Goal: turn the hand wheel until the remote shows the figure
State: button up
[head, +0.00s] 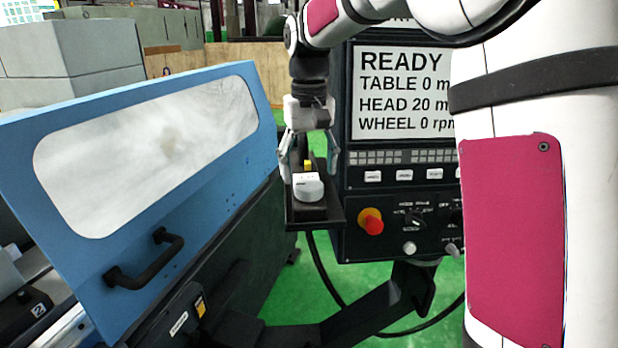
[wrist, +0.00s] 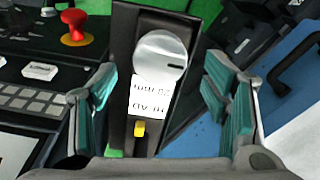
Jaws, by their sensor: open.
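The remote (head: 307,206) is a dark box on a black shelf beside the control panel. Its pale grey round hand wheel (wrist: 160,52) has a short dark mark near its rim. The remote's white display (wrist: 150,96) appears upside down in the wrist view and seems to read HEAD 20 mm. A yellow button (wrist: 139,128) sits below the display there. My gripper (head: 308,160) points down over the remote. Its teal-padded fingers are open, one on each side of the display, with nothing between them gripped. The wheel lies just beyond the fingertips in the wrist view.
The panel screen (head: 405,95) reads READY, TABLE 0, HEAD 20, WHEEL 0 rpm, its right edge covered by my arm. A red stop button (head: 370,221) sits beside the shelf. A blue machine door (head: 235,190) with a black handle (head: 150,260) stands at left.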

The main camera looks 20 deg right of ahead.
aim_at(309, 183)
notch_tip(309, 183, up, 9)
dwell(0.3)
jog(key=shift+c, duration=0.3)
dwell(2.8)
